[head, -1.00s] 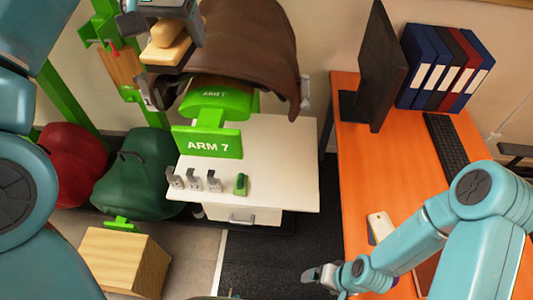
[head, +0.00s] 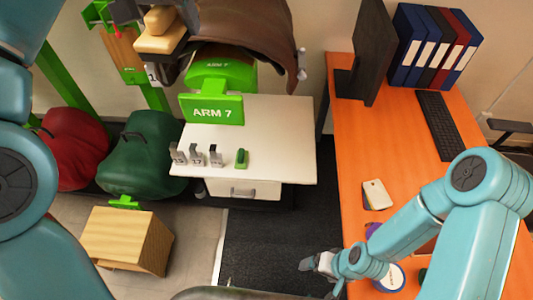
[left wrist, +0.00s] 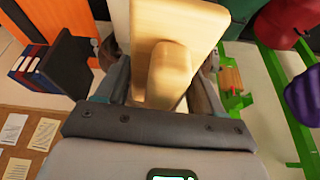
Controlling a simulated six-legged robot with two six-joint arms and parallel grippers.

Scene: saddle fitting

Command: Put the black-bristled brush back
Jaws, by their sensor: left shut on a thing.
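A pale wooden brush (head: 162,44) with a rounded grip block is in my left gripper (head: 172,62), high at the upper left of the head view. In the left wrist view the brush (left wrist: 172,75) stands between the two fingers of my left gripper (left wrist: 165,95), which is shut on it. Its bristles are hidden, so their colour cannot be told. A wooden piece (head: 119,60) hangs on a green frame left of the gripper. My right gripper (head: 320,262) is low beside the orange desk; its fingers are too small to judge.
A white table (head: 280,140) bears a green ARM 7 stand (head: 212,110), small grey tags and a green item (head: 241,158). A brown saddle (head: 245,30) sits behind. A wooden box (head: 120,240) stands on the floor.

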